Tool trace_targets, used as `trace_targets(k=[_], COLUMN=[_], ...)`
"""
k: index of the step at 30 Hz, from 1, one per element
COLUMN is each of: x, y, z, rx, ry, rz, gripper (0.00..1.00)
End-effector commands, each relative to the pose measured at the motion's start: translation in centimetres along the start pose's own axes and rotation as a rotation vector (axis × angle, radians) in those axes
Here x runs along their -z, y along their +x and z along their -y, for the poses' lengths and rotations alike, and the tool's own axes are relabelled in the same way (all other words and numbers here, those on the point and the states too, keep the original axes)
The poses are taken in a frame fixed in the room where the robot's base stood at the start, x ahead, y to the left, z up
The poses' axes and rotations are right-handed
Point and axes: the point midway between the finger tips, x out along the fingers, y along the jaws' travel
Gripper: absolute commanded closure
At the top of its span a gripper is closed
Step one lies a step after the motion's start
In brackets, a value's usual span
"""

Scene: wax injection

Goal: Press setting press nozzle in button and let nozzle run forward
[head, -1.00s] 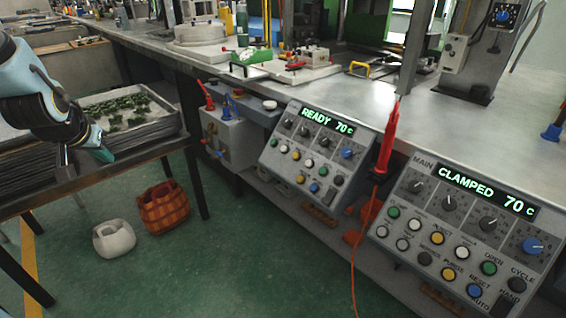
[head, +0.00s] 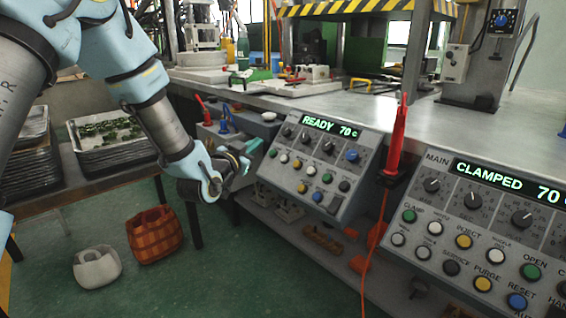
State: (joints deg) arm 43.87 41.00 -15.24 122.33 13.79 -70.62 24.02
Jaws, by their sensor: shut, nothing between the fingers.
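The near control panel (head: 470,220) is at the right, with a lit display (head: 510,180) reading CLAMPED 70 C. It bears dials and several coloured buttons, among them a green one (head: 409,216), a yellow one (head: 463,241) and small white ones (head: 435,228). Some labels are too small to read, so I cannot tell which button is the nozzle one. A second panel (head: 318,165) in the middle reads READY 70 C. My gripper (head: 252,147) is shut and empty, just left of the middle panel in the picture, apart from the near panel's buttons.
A red tool (head: 396,145) on an orange cord stands between the two panels. A metal bench (head: 400,115) runs behind them. At the left, a table holds stacked trays (head: 110,150). An orange basket (head: 155,240) and a white basket (head: 97,266) stand on the green floor.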

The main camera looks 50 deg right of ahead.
Motion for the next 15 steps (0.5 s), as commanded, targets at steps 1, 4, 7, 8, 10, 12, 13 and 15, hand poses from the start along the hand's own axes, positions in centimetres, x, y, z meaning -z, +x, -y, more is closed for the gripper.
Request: trace_targets(k=[1, 4, 7, 8, 10, 12, 13, 15], x=[0.0, 0.0, -0.2, -0.4, -0.7, -1.1, -1.4, -1.9], y=[0.0, 0.0, 0.2, 0.3, 0.7, 1.2, 1.5, 2.2], z=[0.0, 0.0, -0.1, -0.2, -0.5, -0.9, -1.2, -1.7], rx=[0.0, 0.001, 0.0, 0.0, 0.0, 0.0, 0.0, -0.001], ry=[0.0, 0.0, -0.001, -0.001, -0.001, -0.002, -0.002, -0.002], rz=[0.001, 0.002, 0.002, 0.003, 0.003, 0.003, 0.003, 0.003], gripper=[1.0, 1.0, 1.0, 1.0, 1.0, 1.0, 1.0, 1.0])
